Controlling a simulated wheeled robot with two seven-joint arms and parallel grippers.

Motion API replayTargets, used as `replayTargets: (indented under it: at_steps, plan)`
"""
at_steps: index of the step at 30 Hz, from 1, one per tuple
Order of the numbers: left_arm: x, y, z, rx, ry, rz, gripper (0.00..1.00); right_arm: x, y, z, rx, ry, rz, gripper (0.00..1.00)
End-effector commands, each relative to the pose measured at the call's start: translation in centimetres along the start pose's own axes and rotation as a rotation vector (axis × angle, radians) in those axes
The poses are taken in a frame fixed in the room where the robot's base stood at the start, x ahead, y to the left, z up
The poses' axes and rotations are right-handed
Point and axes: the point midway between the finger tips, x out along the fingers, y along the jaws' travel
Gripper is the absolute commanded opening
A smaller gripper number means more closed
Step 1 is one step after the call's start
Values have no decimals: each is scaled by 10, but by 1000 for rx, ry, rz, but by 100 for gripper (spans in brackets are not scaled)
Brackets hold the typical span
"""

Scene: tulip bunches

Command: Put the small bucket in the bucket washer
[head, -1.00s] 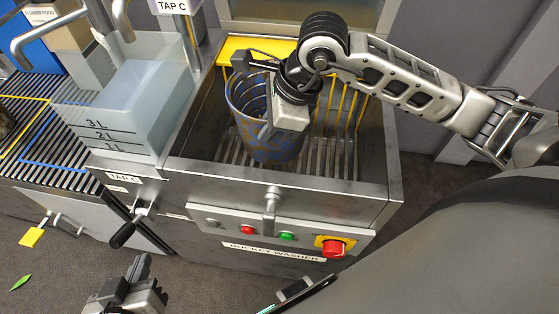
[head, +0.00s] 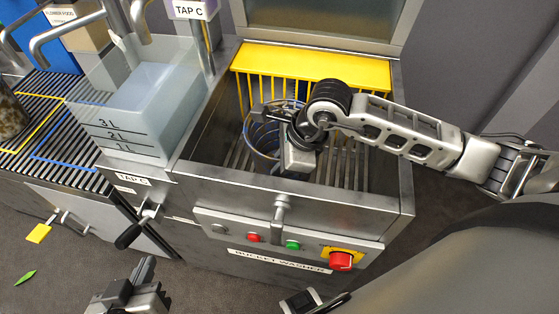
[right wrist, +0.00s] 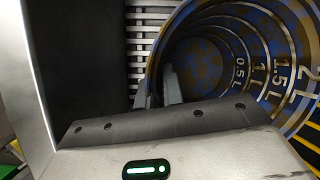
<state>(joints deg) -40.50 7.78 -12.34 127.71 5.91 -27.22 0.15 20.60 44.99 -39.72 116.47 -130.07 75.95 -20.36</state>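The small bucket (head: 262,138), blue with brown patches, is upright and down inside the basin of the bucket washer (head: 240,204). Its litre-marked inside shows in the right wrist view (right wrist: 225,60). My right gripper (head: 268,112) is over the basin at the bucket's rim. In the right wrist view its fingers (right wrist: 157,90) lie either side of the bucket wall, shut on it. The gripper hides part of the bucket, and I cannot tell whether its base touches the slatted floor. My left gripper (head: 143,268) is low in front of the machines, away from the bucket; its opening is unclear.
The washer's raised lid (head: 322,22) stands behind the yellow rack (head: 315,63). Red and green buttons and a red knob (head: 340,261) are on its front. A clear water tank (head: 140,110) under tap C stands to the left, beside a slatted counter (head: 55,140).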

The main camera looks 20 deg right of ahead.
Motion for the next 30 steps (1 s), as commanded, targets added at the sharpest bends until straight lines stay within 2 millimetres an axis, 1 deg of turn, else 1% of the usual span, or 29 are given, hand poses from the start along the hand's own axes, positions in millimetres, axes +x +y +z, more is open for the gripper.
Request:
replayTargets:
  at_steps: [1, 2, 10, 14, 17, 24, 27, 30]
  plan:
    - [0, 0, 0, 0, 0, 0, 0, 0, 0, 0, 0, 0, 0, 24]
    - [0, 0, 0, 1, 0, 0, 0, 0, 0, 0, 0, 0, 0, 26]
    - [-1, 0, -2, 1, 2, 1, 0, -1, 0, 1, 0, 0, 0, 26]
    - [-2, 1, -3, 0, 1, 1, 0, -10, -1, 1, 0, 0, -2, 26]
    - [-2, 1, -4, 0, 1, 1, 0, -28, -1, 1, -2, 0, -4, 26]
    - [-3, 1, -4, -1, -2, 2, 0, -80, -1, 1, -2, 1, -6, 26]
    - [-2, 1, -3, -2, -4, 1, 0, -98, -1, 0, -1, 1, -4, 26]
    - [-2, 1, -3, -2, -5, 1, 0, -111, -1, 0, -1, 1, -3, 26]
